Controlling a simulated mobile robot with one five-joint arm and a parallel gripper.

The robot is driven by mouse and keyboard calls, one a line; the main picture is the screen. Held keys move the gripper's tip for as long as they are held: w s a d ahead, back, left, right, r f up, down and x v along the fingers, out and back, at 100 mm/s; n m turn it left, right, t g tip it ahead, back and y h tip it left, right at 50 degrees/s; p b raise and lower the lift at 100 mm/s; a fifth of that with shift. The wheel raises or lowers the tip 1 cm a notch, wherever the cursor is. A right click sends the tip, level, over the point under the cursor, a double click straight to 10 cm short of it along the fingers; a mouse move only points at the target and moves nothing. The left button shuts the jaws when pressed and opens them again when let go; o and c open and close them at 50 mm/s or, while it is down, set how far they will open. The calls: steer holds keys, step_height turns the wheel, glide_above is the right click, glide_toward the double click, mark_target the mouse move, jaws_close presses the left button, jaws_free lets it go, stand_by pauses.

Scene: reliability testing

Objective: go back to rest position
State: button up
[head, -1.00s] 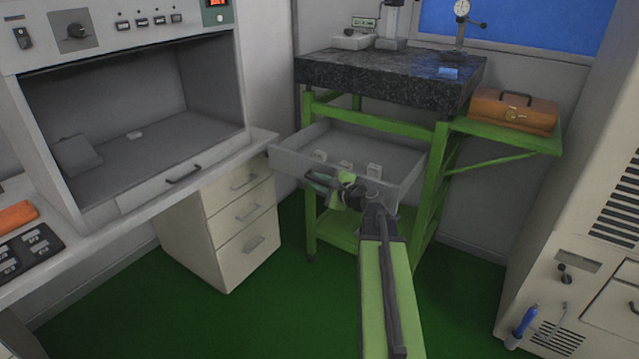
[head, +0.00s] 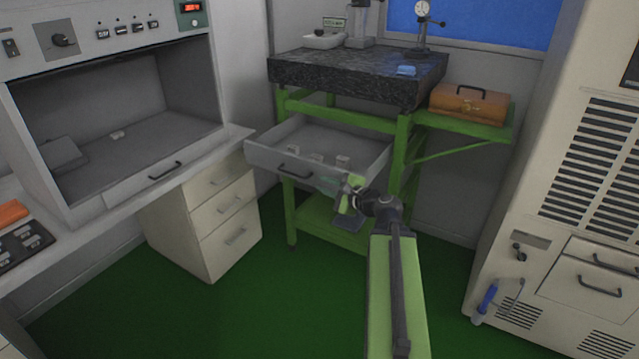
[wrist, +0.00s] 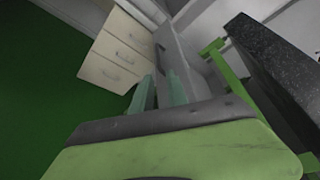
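My arm reaches up from the bottom of the head view. My gripper (head: 332,184) is in front of the open grey drawer (head: 262,157), right of its dark handle (head: 295,175). In the wrist view, my gripper's two teal fingers (wrist: 158,88) stand apart with nothing seen between them. The drawer front (wrist: 171,52) lies just beyond the fingers in that view. The drawer is pulled out under the black granite plate (head: 340,85) and holds several small pale blocks.
The green stand (head: 404,150) carries the granite plate and a brown case (head: 470,104) on its side shelf. A white drawer cabinet (head: 205,235) stands left. A beige machine (head: 570,200) stands right. The green floor (head: 300,310) is clear between them.

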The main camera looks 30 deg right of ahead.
steer(key=shift+s+a, duration=0.15)
steer(key=shift+a, duration=0.05)
steer(key=shift+a, duration=0.1)
